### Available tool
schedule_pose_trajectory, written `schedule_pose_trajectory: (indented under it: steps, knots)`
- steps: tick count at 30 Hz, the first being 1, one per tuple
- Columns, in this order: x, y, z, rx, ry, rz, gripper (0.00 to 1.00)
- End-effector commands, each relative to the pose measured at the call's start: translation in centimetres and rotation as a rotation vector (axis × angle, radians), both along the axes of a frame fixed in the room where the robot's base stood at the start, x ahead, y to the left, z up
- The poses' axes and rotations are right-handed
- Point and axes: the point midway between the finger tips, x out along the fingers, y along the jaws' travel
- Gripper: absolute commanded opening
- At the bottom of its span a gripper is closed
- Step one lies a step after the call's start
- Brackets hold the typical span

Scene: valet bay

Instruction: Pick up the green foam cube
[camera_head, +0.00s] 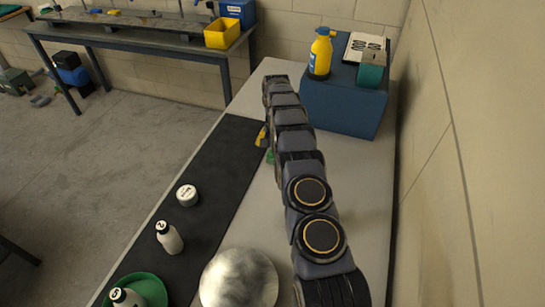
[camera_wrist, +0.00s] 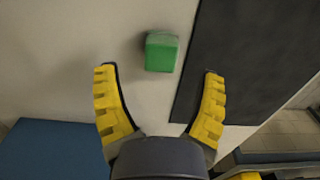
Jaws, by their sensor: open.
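The green foam cube (camera_wrist: 161,53) sits on the pale bench top in the wrist view, just left of the dark mat. In the head view only a small green part of it (camera_head: 270,157) shows beside my arm, which hides the rest. My gripper (camera_wrist: 159,72) is open, with its yellow fingers spread to the left and right of the cube's line. The cube lies at and slightly beyond the fingertips, with nothing gripped. In the head view a yellow finger (camera_head: 261,137) shows just past the cube.
A blue box (camera_head: 345,103) stands at the bench's far right, bearing a yellow spray bottle (camera_head: 321,52), a teal box (camera_head: 372,68) and a printed board (camera_head: 367,46). The dark mat (camera_head: 222,165) holds a white tin (camera_head: 187,195), white bottle (camera_head: 169,238) and green dish (camera_head: 155,287). A metal dome (camera_head: 239,280) is nearer.

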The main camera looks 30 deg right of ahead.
Motion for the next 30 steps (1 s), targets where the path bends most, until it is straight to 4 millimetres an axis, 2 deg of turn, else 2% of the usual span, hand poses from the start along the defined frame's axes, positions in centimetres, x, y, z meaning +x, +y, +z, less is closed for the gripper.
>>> schedule_pose_trajectory:
  steps: [9, 16, 17, 18, 20, 21, 30]
  knots:
    - [-0.2, 0.1, -4.4, 0.001, 0.001, 0.001, 0.7]
    - [-0.1, 0.1, -4.6, -0.001, -0.002, 0.001, 0.7]
    - [-0.1, 0.1, -4.6, 0.0, -0.001, 0.001, 0.66]
    - [-0.1, 0.1, -4.6, 0.0, -0.001, 0.001, 0.49]
    - [-0.1, 0.1, -4.6, -0.001, -0.002, 0.001, 0.23]
    - [-0.1, 0.1, -4.6, 0.0, -0.001, 0.001, 0.16]
    - [-0.1, 0.1, -4.6, 0.0, -0.001, 0.001, 0.15]
